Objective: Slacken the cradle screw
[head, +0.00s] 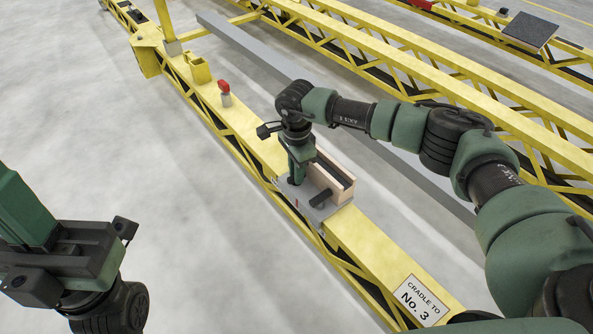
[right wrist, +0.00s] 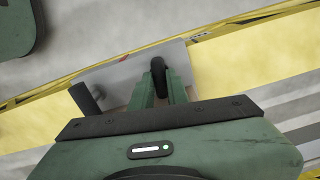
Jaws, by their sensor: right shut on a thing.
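The cradle is a grey plate (head: 313,211) on the yellow beam, carrying a pale block (head: 325,178) with a dark groove along its top. My right gripper (head: 297,180) points down at the plate beside the block. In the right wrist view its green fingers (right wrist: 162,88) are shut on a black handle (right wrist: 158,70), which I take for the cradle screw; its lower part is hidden. A second black handle (head: 321,197) stands free on the plate and also shows in the right wrist view (right wrist: 85,97). My left gripper (head: 28,215) is at the lower left, its fingertips out of sight.
A grey bar (head: 260,55) lies beyond, before another yellow truss (head: 480,100). The floor at left is clear.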

